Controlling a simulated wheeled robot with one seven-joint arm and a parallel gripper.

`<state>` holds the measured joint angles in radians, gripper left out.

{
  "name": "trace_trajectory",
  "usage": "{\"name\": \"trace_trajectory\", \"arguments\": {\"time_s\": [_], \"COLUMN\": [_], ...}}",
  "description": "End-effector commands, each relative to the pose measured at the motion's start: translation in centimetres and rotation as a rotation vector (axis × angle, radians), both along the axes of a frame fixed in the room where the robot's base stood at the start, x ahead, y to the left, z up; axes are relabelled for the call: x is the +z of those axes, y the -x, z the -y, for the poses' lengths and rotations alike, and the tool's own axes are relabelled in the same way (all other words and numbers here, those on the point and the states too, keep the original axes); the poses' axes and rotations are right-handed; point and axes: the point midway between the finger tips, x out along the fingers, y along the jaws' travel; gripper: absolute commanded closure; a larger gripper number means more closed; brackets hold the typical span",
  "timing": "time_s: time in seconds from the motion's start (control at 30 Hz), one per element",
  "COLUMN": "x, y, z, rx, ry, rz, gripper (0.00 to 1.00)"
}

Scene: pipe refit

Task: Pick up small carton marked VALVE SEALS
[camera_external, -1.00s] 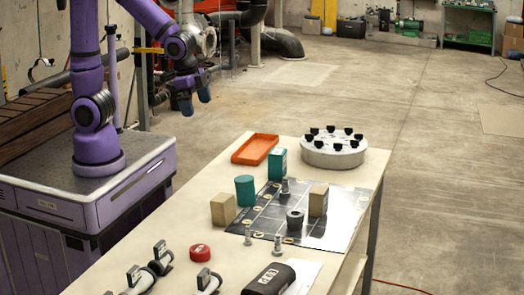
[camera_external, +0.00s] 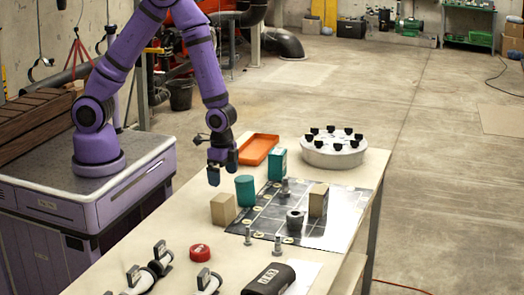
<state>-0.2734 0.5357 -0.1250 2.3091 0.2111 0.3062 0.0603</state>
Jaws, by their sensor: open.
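No VALVE SEALS marking is readable on any box. A small tan carton (camera_external: 223,209) stands upright on the table, left of the dark grid mat. A second tan carton (camera_external: 318,201) stands on the mat's right part. A teal box (camera_external: 279,163) stands behind the mat, beside the orange tray. My gripper (camera_external: 222,174) points down, open and empty. In the picture it is just above the left tan carton and left of the teal cylinder (camera_external: 245,190), apparently apart from both.
The dark grid mat (camera_external: 262,224) holds bolts and a dark ring (camera_external: 294,219). An orange tray (camera_external: 258,149) and a round white holder (camera_external: 333,150) stand at the back. A red disc (camera_external: 200,252), pipe clamps and a black pouch (camera_external: 270,279) lie in front.

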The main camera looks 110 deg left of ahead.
Motion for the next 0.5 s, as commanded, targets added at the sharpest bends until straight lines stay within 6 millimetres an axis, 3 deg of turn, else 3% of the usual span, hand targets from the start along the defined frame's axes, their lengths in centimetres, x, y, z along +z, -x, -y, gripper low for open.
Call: {"name": "trace_trajectory", "arguments": {"time_s": [0.3,0.5], "x": [-4.1,-5.1], "y": [0.1,0.1], "z": [0.1,0.0], "rx": [-0.002,0.000], "ry": [0.000,0.000], "rz": [-0.003,-0.001], "gripper": [0.00,0.00]}}
